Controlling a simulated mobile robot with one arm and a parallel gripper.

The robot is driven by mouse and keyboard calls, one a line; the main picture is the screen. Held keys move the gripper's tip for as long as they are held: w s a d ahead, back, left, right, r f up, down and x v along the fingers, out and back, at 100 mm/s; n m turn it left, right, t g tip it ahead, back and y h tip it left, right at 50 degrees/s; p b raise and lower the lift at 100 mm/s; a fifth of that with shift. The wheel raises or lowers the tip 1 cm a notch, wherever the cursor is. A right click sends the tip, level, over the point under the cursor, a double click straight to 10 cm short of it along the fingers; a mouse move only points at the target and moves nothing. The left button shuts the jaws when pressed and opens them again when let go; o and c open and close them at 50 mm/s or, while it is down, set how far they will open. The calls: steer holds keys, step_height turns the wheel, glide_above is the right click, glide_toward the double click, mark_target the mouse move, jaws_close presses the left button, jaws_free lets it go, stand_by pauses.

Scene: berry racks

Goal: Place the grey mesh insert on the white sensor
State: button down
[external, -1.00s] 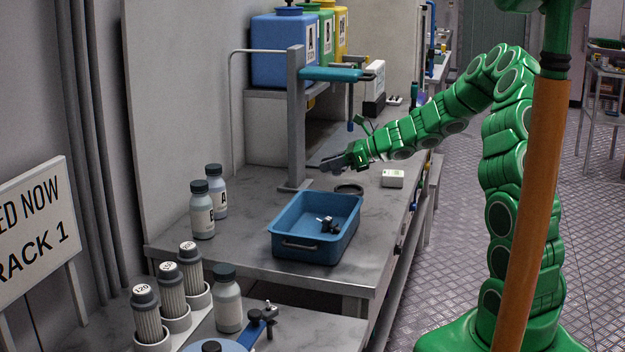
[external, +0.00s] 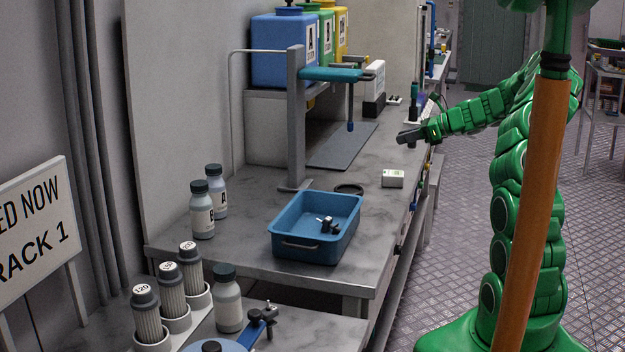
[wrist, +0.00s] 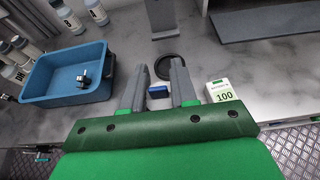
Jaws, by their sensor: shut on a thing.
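My gripper (external: 402,137) is above the right side of the bench in the external view. In the wrist view its two grey fingers (wrist: 159,84) stand a little apart, with a small blue piece (wrist: 158,91) between them. I cannot make out any mesh on this piece. A small white box (external: 392,179), which may be the white sensor, sits on the bench below my gripper. I cannot pick out the grey mesh insert for certain.
A dark ring (external: 349,188) lies flat beside the white box. A blue tray (external: 290,252) holds small dark parts (external: 328,225). A grey stand (external: 296,120) with a teal arm rises behind it. Bottles (external: 202,217) stand at left.

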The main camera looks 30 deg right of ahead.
steer(key=w+d+f, duration=0.2)
steer(key=w+f, duration=0.2)
steer(key=w, duration=0.4)
glide_above(388, 172)
steer(key=shift+s+f, duration=0.2)
steer(key=shift+f, duration=2.45)
steer(key=shift+w+d+f, duration=0.1)
steer(key=shift+w+f, duration=0.1)
steer(key=shift+f, duration=1.55)
steer(key=shift+f, duration=0.15)
steer(key=c, duration=0.9)
jaws_free()
